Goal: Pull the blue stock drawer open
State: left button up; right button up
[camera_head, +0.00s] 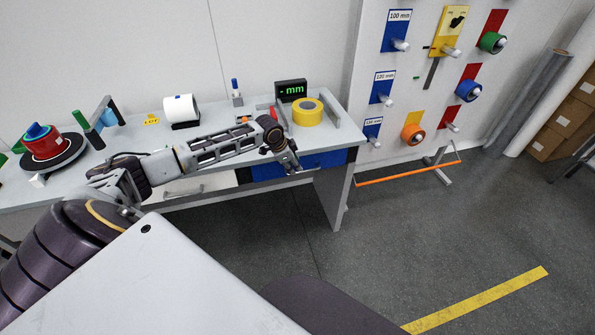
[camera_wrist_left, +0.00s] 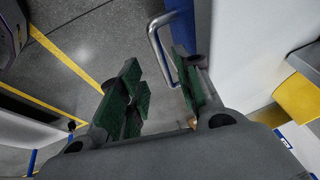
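The blue stock drawer (camera_head: 322,159) sits under the right part of the grey table, its front looking flush with the table's frame. My left gripper (camera_head: 291,164) is in front of it and hides part of its front. In the left wrist view, the blue drawer front (camera_wrist_left: 180,25) carries a metal bar handle (camera_wrist_left: 160,52). The green-padded fingers are apart, one on each side of the handle bar, with the right finger between bar and drawer front. A gap shows between the bar and the left finger. My right gripper is not in view.
A white drawer (camera_head: 197,186) is left of the blue one. On the table (camera_head: 225,149) stand a yellow roll (camera_head: 307,112), a display (camera_head: 291,90) and a white roll (camera_head: 181,109). An orange floor-level bar (camera_head: 408,174) is at right. The floor before the drawer is clear.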

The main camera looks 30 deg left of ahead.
aim_at(297, 173)
pick_arm(q)
jog(key=shift+b+x, duration=0.35)
jog(key=shift+x, duration=2.45)
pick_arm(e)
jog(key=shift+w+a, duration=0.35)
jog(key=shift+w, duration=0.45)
pick_arm(q)
grip_shut()
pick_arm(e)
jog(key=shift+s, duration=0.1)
